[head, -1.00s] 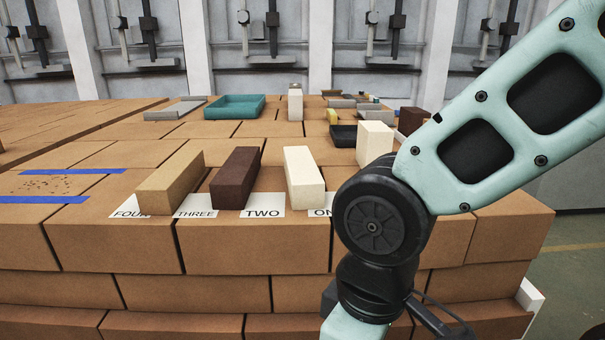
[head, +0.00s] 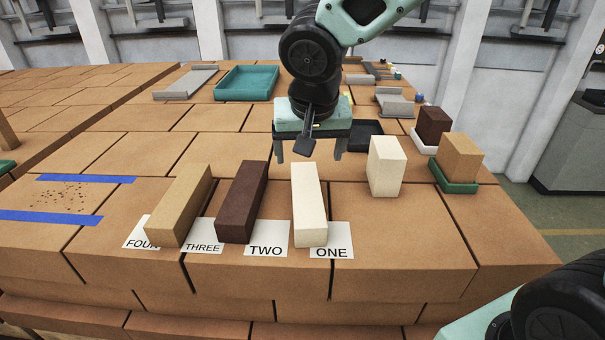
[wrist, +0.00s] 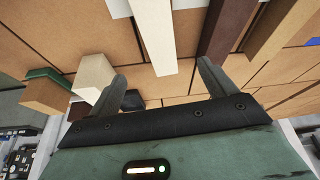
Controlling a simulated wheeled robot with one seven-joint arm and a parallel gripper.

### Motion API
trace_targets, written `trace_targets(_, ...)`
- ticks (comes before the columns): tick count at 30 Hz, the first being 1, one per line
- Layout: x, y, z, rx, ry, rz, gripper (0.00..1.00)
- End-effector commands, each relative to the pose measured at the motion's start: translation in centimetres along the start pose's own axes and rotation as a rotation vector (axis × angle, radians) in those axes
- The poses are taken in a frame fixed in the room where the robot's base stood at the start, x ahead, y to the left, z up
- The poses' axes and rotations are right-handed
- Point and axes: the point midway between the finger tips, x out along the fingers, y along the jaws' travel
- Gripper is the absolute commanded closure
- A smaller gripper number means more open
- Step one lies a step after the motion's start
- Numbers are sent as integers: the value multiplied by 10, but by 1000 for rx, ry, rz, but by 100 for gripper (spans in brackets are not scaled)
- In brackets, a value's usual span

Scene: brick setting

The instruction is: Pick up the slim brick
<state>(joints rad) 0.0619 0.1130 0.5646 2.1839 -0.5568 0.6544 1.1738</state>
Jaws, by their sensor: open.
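Three long bricks lie side by side near the front edge: a tan one (head: 180,205), a dark brown one (head: 242,203) and a cream one (head: 310,205). The cream brick looks the slimmest and lies between the TWO and ONE cards. It also shows in the wrist view (wrist: 155,38), between the fingers in the picture. My gripper (head: 310,152) is open and empty, pointing down above and behind the far end of the cream brick, apart from it. In the wrist view, both fingers (wrist: 163,82) are spread.
A taller cream block (head: 386,166) stands to the right. A tan block (head: 460,158) sits in a green tray (head: 448,182), with a dark block (head: 433,124) behind. A black tray (head: 368,132) and a teal tray (head: 246,84) are farther back. The front right surface is clear.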

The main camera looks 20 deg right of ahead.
Motion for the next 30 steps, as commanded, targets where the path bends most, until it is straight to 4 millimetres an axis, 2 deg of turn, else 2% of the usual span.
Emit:
trace_targets(2,2,1,-5,17,5,2,16)
trace_targets(5,16,1,-5,18,3,4,16)
trace_targets(18,104,1,-4,17,2,2,16)
trace_targets(30,133,1,-4,16,3,2,16)
